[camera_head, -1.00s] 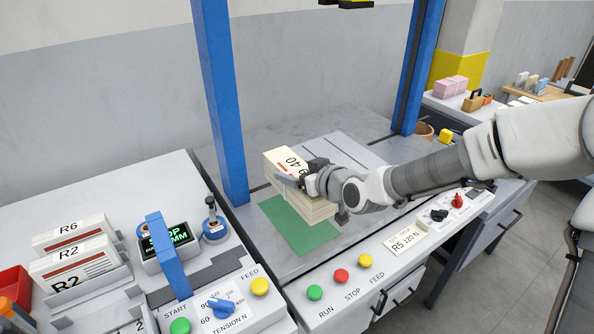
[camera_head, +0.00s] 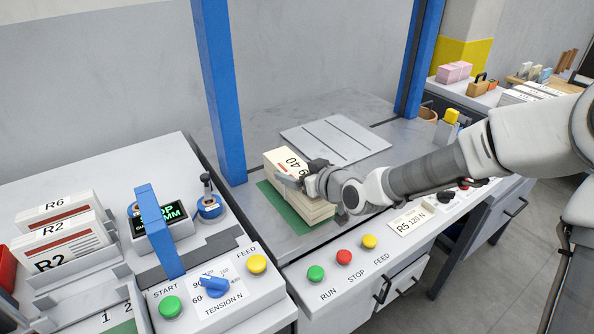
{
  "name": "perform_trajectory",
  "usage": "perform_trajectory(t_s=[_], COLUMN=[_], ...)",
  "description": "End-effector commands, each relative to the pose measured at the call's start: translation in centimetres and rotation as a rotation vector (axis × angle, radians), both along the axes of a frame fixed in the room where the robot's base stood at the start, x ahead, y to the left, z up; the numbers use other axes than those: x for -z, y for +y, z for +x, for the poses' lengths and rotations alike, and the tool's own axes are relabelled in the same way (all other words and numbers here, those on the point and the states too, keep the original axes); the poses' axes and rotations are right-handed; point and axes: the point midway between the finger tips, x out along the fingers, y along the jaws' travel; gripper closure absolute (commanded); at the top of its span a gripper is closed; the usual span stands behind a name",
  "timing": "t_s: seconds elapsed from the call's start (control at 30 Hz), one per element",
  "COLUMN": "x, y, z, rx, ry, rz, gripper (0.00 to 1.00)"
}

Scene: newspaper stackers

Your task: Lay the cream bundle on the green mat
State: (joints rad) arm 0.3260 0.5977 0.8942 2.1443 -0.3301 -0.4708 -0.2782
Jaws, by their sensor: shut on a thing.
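The cream bundle (camera_head: 284,160) is a stack of paper with a white label reading "40" on top. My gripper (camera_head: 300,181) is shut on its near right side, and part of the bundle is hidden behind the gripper. The green mat (camera_head: 277,208) lies flat on the grey worktop between the blue posts. The bundle is over the mat and covers much of its right and middle part. I cannot tell whether the bundle's underside touches the mat.
A blue post (camera_head: 219,95) stands just left of the mat, another (camera_head: 419,60) at back right. A grey slotted plate (camera_head: 335,140) lies behind the bundle. Buttons and an R5 card (camera_head: 409,222) line the front edge. A strapping console (camera_head: 215,285) stands at left.

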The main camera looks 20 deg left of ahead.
Motion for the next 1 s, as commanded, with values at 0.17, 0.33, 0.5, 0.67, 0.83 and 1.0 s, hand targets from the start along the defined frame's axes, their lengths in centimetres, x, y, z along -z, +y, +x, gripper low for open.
perform_trajectory(t_s=[0.17, 0.33, 0.5, 0.67, 0.83, 1.0], x=[-0.3, -0.2, 0.1, 0.4, 0.7, 0.8], y=[0.1, 0.1, 0.1, 0.1, 0.1, 0.1], z=[0.1, 0.1, 0.1, 0.1, 0.1, 0.1], rx=[0.000, 0.000, 0.000, 0.000, 0.000, 0.000], ry=[-0.007, -0.007, -0.007, -0.007, -0.007, -0.007], rz=[0.003, 0.003, 0.003, 0.003, 0.003, 0.003], gripper=[1.00, 1.00, 1.00, 1.00, 1.00, 0.12])
